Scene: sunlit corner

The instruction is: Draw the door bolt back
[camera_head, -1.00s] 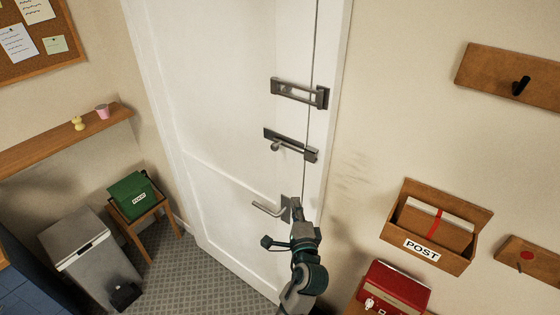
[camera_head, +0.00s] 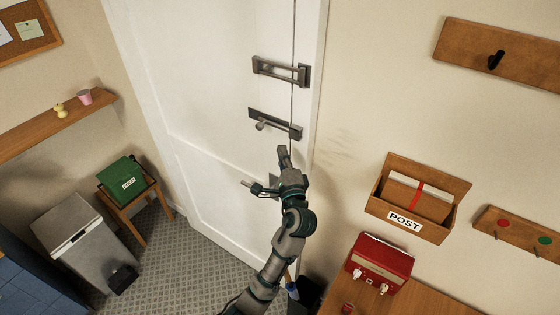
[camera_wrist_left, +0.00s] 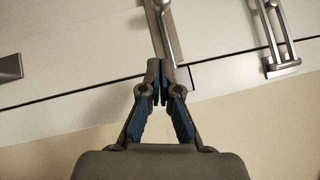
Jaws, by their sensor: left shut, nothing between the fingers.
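The door bolt (camera_head: 274,123) is a dark metal bar with a round knob (camera_head: 261,126) at its left part. It is mounted on the white door (camera_head: 205,100), and its right end reaches the gap at the door's edge. My left gripper (camera_head: 282,152) is shut and empty, its tips just below the bolt's right part. In the left wrist view the shut fingertips (camera_wrist_left: 161,66) point at the bolt (camera_wrist_left: 160,28); I cannot tell whether they touch. The right gripper is not in view.
A slotted metal latch (camera_head: 281,71) sits above the bolt. A wooden post box (camera_head: 420,197) hangs right, above a red box (camera_head: 380,262). A bin (camera_head: 80,245) and green box (camera_head: 125,180) stand left.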

